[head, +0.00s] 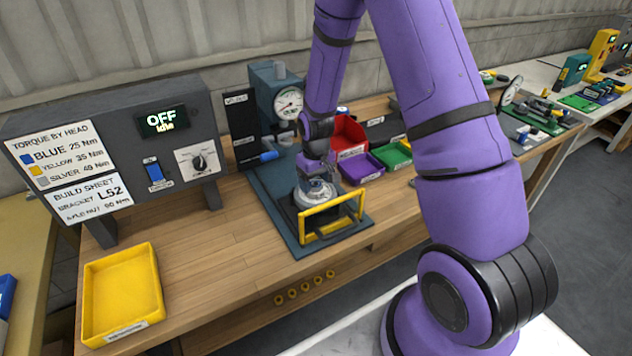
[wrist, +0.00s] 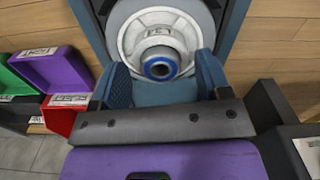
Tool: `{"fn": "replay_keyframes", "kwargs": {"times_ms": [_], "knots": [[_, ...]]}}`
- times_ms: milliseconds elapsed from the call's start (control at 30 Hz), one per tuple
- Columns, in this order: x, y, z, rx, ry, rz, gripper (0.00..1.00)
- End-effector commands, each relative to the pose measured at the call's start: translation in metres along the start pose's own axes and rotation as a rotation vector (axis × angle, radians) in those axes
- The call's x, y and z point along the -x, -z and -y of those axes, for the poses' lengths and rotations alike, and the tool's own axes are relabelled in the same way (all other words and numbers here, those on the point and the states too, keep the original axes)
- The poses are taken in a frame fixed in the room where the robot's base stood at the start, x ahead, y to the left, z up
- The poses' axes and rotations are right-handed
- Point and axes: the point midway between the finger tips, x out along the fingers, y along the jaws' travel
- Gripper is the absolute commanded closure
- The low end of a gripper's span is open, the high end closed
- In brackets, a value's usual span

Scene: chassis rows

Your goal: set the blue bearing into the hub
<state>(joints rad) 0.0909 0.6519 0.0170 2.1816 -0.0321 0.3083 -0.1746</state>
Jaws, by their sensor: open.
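In the wrist view, the blue bearing (wrist: 160,54), a blue ring with a dark bore, lies centred over the pale round hub (wrist: 128,36). It looks to be in the hub's middle, but I cannot tell how deep it sits. My gripper (wrist: 165,78) is open, with one blue pad to each side of the bearing and a visible gap. In the head view, my gripper (head: 318,178) points down just above the hub (head: 314,194), on the teal press base. My fingers hide the bearing there.
A raised yellow guard frame (head: 331,218) stands in front of the hub. The press with a dial gauge (head: 289,102) stands behind. Red (head: 347,134), purple (head: 362,168) and green (head: 393,155) bins are at right. A yellow tray (head: 122,292) and torque box (head: 120,145) are at left.

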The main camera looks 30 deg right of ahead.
Motion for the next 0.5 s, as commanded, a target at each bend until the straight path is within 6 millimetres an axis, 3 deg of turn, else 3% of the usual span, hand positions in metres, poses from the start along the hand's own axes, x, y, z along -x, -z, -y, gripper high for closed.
{"fn": "replay_keyframes", "kwargs": {"times_ms": [500], "knots": [[0.083,0.001,0.0,0.0,-0.001,-0.004,0.3]]}}
